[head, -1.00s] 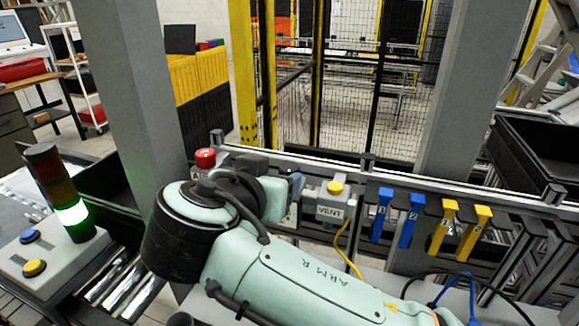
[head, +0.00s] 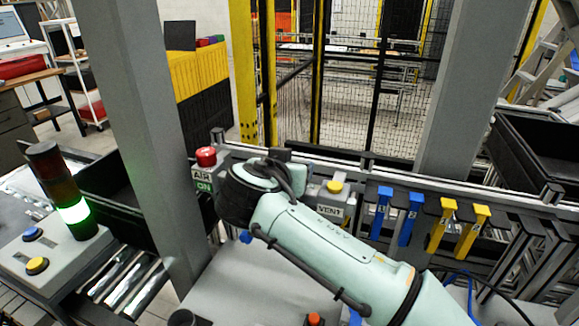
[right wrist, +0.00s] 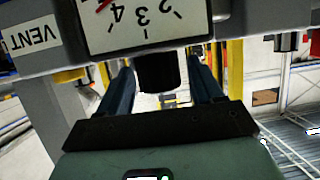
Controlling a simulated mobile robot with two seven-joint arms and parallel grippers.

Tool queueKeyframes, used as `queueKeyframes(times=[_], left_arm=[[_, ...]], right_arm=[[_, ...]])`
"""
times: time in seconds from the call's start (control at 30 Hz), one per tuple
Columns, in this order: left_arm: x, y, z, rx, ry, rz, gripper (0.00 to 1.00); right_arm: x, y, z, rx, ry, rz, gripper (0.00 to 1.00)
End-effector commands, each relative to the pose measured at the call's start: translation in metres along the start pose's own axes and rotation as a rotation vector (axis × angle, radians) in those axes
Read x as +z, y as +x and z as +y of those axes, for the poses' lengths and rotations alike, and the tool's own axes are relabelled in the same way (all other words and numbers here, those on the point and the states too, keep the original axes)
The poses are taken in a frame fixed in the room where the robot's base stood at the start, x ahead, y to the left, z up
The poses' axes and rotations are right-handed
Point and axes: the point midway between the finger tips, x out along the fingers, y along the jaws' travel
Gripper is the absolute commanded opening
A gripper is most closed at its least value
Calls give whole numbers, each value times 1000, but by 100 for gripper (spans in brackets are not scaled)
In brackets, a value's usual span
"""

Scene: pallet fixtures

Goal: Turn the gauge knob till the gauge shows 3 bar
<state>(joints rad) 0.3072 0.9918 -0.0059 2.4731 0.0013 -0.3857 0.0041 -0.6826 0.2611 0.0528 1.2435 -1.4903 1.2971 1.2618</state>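The gauge (right wrist: 150,28) is at the top of the right wrist view, upside down and cut off by the frame. Its white dial shows 4, 3 and 2. Part of a red needle shows beside the 4, on the side away from the 3; its exact reading cannot be told. A black knob (right wrist: 158,73) sits below the dial. My right gripper (right wrist: 160,60) is open, its dark blue fingers on either side of the knob with gaps visible. In the head view my right arm hides the gauge and knob. My left gripper is not in view.
A VENT box with a yellow button (head: 334,187) stands beside my right arm. A red button (head: 206,156) above an AIR ON label is to the left. Blue handles (head: 408,219) and yellow handles (head: 470,232) hang along the rail. A lit stack light (head: 68,195) stands far left.

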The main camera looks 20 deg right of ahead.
Motion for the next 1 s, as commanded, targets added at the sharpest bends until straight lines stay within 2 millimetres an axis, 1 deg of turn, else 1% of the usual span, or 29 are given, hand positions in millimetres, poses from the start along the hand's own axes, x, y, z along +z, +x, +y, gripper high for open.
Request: queueKeyframes(times=[0.03,0.07,0.1,0.13,0.17,0.37,0.57,0.83,1.0], left_arm=[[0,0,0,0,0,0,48],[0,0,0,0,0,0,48],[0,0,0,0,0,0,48],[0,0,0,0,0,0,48],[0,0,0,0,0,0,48],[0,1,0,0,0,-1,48],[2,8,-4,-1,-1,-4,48],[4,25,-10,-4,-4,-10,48],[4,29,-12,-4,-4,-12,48]], right_arm=[[0,0,0,0,0,0,50],[0,0,0,0,0,0,41],[0,0,0,0,0,0,28],[0,0,0,0,0,0,18],[0,0,0,0,0,0,15],[0,0,0,-7,-3,0,15],[1,0,1,-60,-24,1,15],[1,1,3,-232,-93,1,15],[0,1,3,-378,-154,2,16]])
